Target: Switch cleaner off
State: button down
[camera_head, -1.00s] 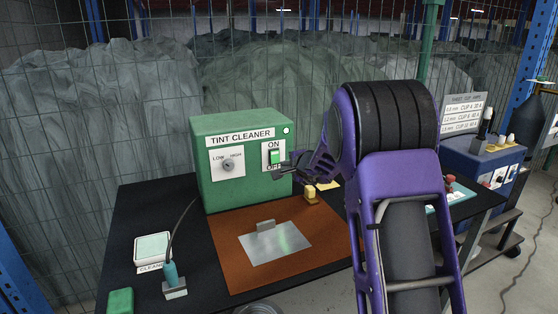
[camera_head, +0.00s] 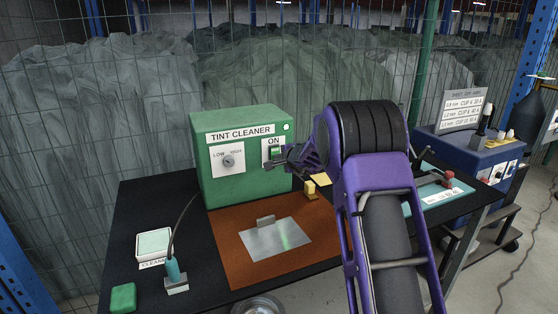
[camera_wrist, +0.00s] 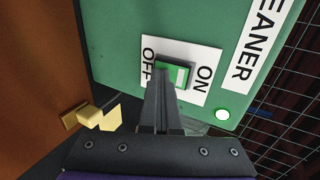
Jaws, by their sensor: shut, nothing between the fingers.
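The green tint cleaner (camera_head: 240,180) stands at the back of the black table. Its green rocker switch (camera_head: 276,150) sits on a white plate at the front right, with ON above it. The switch also shows in the wrist view (camera_wrist: 180,73), between the words OFF and ON. My gripper (camera_head: 268,165) is shut and empty, with its tips at the lower, OFF end of the switch. In the wrist view my gripper (camera_wrist: 158,77) covers part of that end; I cannot tell whether it presses. A small light (camera_head: 287,127) on the cleaner looks bright, whitish green.
A LOW-HIGH knob (camera_head: 228,161) is left of the switch. A metal plate (camera_head: 275,238) lies on a brown mat (camera_head: 230,264) in front. A yellow block (camera_head: 310,188) stands beside the cleaner. A blue-handled tool (camera_head: 173,272) stands at left. A wire fence rises behind.

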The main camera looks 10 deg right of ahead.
jog(key=shift+p, duration=0.3)
jog(key=shift+w+r+p, duration=0.1)
jog(key=shift+r+p, duration=0.2)
jog(key=shift+r, duration=0.5)
